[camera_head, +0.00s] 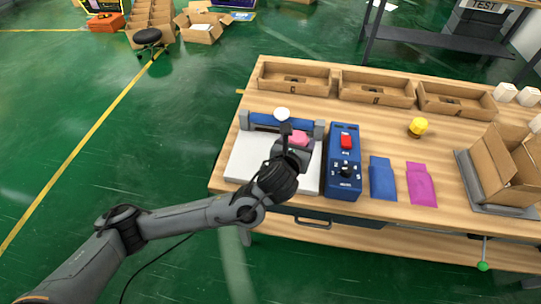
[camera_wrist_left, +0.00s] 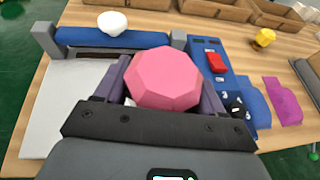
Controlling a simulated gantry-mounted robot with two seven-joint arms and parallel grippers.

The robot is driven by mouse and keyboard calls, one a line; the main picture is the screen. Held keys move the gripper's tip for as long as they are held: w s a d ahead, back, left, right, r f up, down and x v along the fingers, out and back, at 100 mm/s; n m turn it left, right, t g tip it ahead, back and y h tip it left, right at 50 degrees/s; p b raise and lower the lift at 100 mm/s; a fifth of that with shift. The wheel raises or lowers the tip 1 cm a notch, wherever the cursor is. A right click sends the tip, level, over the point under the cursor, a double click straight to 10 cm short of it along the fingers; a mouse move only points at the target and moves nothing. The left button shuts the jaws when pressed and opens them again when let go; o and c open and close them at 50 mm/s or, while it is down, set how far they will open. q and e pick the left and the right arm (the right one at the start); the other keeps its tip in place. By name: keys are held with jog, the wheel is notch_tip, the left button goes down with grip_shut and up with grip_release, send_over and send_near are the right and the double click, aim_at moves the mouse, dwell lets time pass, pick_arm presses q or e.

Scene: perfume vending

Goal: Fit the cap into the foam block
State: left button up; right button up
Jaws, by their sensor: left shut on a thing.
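A pink faceted piece (camera_head: 299,138), which looks like the cap, is held in my left gripper (camera_head: 296,147). In the left wrist view the same pink cap (camera_wrist_left: 165,80) sits between the two dark purple fingers, which press on its left and right sides. It is over the device with a white plate (camera_head: 248,160) and a blue bar (camera_head: 262,121). The gap beneath the cap is hidden. My right gripper is not in view.
A white rounded piece (camera_head: 282,113) is at the blue bar. A blue control box (camera_head: 344,170) with a red switch stands to the right. Blue (camera_head: 382,180) and magenta (camera_head: 421,184) pouches lie flat. A yellow piece (camera_head: 418,126) and an open carton (camera_head: 497,165) are farther right.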

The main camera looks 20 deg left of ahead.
pick_arm(q)
jog(key=b, duration=0.1)
send_over(267, 154)
notch_tip(267, 154, down, 6)
jog(key=shift+d+f, duration=0.1)
jog(key=shift+f, duration=0.15)
jog(key=shift+f+b, duration=0.6)
jog(key=shift+f, duration=1.4)
jog(key=o, duration=1.1)
jog(key=shift+f, duration=0.1)
jog(key=shift+c, duration=0.2)
